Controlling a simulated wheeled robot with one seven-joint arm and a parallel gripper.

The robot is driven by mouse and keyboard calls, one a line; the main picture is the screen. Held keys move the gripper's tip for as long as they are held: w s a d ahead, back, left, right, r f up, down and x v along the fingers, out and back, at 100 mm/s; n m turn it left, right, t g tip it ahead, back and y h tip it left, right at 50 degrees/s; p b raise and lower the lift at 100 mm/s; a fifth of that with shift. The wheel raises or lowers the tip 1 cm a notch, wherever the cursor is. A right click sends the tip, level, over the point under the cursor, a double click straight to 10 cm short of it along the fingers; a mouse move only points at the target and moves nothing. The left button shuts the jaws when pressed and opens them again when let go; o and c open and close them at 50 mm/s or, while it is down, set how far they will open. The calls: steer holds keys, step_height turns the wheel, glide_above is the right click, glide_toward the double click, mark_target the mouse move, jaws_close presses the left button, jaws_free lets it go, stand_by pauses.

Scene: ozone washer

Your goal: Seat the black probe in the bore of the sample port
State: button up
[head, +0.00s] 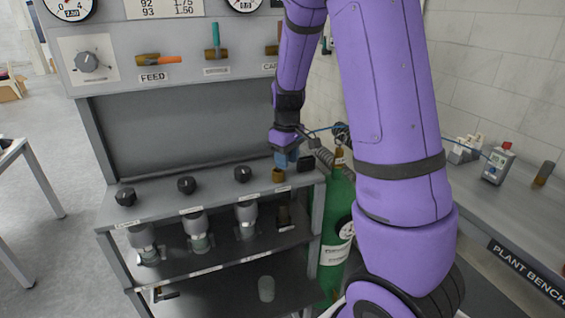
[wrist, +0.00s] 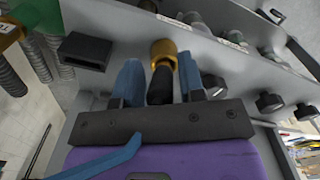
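The sample port is a brass collar (head: 279,175) on the right part of the grey shelf top. It also shows in the wrist view (wrist: 163,48), just beyond my fingertips. The black probe (wrist: 161,84) lies between the two blue fingers of my gripper (wrist: 160,78), its far end at the mouth of the collar. The fingers flank it closely and look shut on it. How deep the end sits in the bore is hidden. In the head view my gripper (head: 287,158) points down just above the port, and the probe is hidden there.
A black block (head: 306,163) stands right of the port. Black knobs (head: 243,174) line the shelf to the left. A green cylinder (head: 336,225) stands to the right. A blue cable (head: 470,145) runs from near my gripper to a meter (head: 497,165) on the bench.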

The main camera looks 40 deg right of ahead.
jaws_close()
steer(key=shift+r, duration=0.1)
